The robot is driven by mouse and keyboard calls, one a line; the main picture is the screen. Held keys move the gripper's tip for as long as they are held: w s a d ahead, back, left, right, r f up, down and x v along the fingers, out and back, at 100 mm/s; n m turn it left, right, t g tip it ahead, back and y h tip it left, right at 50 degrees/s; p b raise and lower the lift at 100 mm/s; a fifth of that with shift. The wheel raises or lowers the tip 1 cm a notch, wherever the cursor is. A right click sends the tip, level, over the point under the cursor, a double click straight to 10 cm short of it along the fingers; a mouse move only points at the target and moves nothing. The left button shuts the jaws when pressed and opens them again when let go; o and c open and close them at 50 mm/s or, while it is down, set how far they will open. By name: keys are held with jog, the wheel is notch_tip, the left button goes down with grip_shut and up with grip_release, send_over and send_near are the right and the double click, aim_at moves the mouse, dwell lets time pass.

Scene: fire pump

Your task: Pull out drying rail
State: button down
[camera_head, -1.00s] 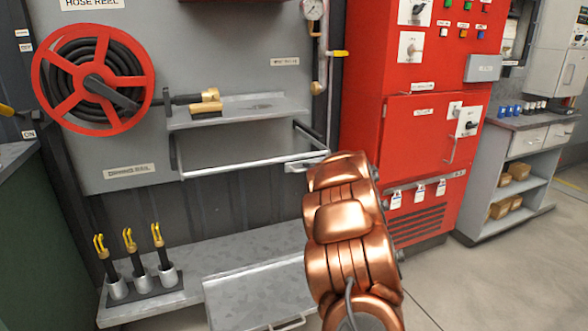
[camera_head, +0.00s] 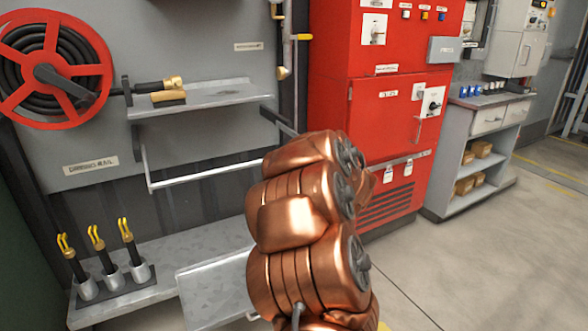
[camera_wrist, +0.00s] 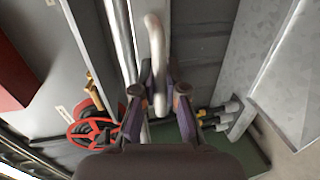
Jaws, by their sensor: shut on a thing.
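The drying rail (camera_head: 205,173) is a pale metal bar frame under the wall shelf. Its front bar stands out from the wall, and its right end is hidden behind my copper arm in the head view. In the wrist view the long bar (camera_wrist: 120,40) runs beside a curved pale handle (camera_wrist: 155,50). My gripper (camera_wrist: 160,90) has one finger on each side of this handle and is shut on it. The head view does not show my fingers.
The shelf (camera_head: 215,99) with a brass nozzle is above the rail. A grey bench (camera_head: 165,293) with several yellow-tipped tools (camera_head: 97,238) is below. The red cabinet (camera_head: 385,120) stands right of my arm. Open floor (camera_head: 480,260) lies at the lower right.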

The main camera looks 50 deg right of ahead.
jog(key=c, duration=1.5)
grip_release()
jog(key=shift+s, duration=0.1)
jog(key=v, duration=1.2)
